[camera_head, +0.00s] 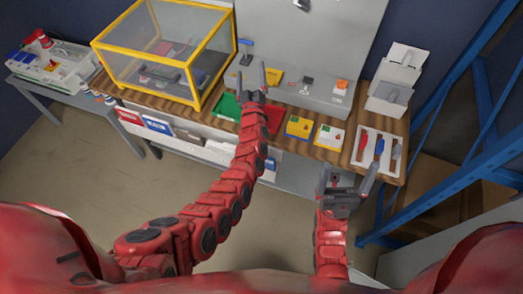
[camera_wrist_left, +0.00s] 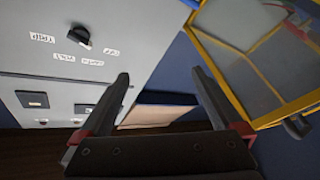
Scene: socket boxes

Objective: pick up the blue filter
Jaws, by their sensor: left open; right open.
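My left gripper (camera_head: 252,78) is open and empty, raised over the back of the workbench, its fingers pointing toward the grey panel. It also shows in the left wrist view (camera_wrist_left: 160,78), with nothing between its fingers. A small blue block (camera_head: 246,60) with a dark top is close beside the left fingertips in the head view. A slim blue piece (camera_head: 379,148) lies in the white tray (camera_head: 359,163) at the right, among red and grey pieces. I cannot tell which of these is the blue filter. My right gripper (camera_head: 348,180) is open and empty near the bench's front edge, left of and below the tray.
A yellow-framed clear case (camera_head: 165,50) stands on the bench at the left. Green (camera_head: 229,106) and yellow (camera_head: 299,127) items sit near the middle. White boxes (camera_head: 389,97) stand at the right, beside a blue rack (camera_head: 480,110). A labelled grey panel (camera_head: 315,45) rises behind.

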